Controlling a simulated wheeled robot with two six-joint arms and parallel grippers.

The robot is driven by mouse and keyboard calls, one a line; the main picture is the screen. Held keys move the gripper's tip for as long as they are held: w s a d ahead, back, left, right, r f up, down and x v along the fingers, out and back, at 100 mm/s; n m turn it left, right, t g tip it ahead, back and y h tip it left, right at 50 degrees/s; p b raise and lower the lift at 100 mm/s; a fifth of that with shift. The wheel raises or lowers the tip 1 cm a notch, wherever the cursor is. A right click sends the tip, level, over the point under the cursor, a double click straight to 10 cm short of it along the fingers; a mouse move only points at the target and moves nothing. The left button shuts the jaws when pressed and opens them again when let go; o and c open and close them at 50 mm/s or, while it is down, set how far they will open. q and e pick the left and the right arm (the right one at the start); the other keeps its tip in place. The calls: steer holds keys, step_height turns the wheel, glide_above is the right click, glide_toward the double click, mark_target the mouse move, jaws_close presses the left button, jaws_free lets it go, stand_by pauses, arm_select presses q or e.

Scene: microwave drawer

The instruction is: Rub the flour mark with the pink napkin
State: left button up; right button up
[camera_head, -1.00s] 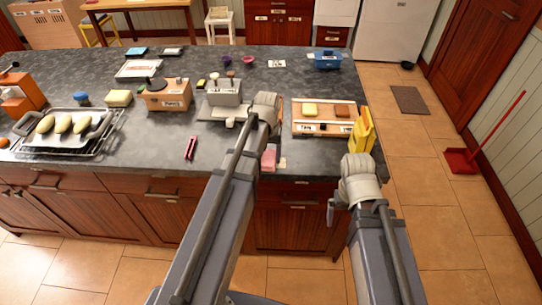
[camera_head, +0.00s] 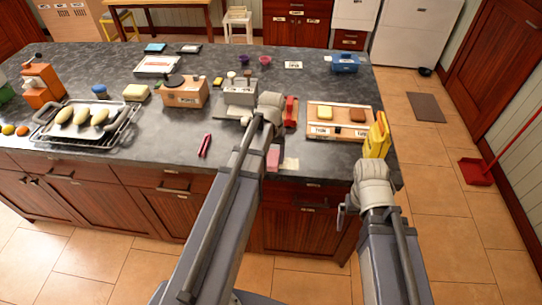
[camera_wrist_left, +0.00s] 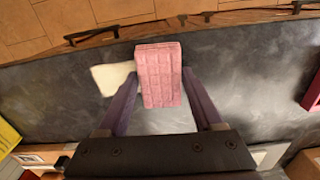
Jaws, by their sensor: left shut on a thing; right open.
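The pink napkin (camera_head: 273,157) is a folded, quilted block near the counter's front edge. In the left wrist view the napkin (camera_wrist_left: 160,75) sits between the fingers of my left gripper (camera_wrist_left: 160,88), which is shut on it. The pale flour mark (camera_head: 291,164) lies on the dark counter just right of the napkin in the head view. In the left wrist view the flour mark (camera_wrist_left: 112,77) shows beside the napkin, which may cover part of it. My right gripper (camera_head: 343,212) is open and empty in front of the counter, partly hidden by its arm.
A wooden board (camera_head: 339,112) with yellow and brown pieces lies right of the napkin. A yellow object (camera_head: 376,140) stands at the right corner. A red pen-like item (camera_head: 205,145) lies to the left. A grey scale-like device (camera_head: 239,95) stands behind. The counter around the mark is fairly clear.

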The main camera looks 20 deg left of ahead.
mark_target(301, 166)
arm_select(q)
steer(key=shift+w+d, duration=0.25)
steer(key=shift+d, duration=0.55)
steer(key=shift+w+d, duration=0.25)
steer(key=shift+d, duration=0.5)
steer(key=shift+w+d, duration=0.2)
steer(key=shift+d, duration=0.65)
steer(key=shift+w+d, duration=0.2)
steer(key=shift+d, duration=0.6)
steer(key=shift+d, duration=0.15)
steer(key=shift+w+d, duration=0.3)
steer(key=shift+d, duration=0.45)
steer(key=shift+w+d, duration=0.25)
steer(key=shift+d, duration=0.5)
step_height(301, 166, up, 6)
steer(key=p, duration=0.6)
steer(key=shift+a, duration=0.1)
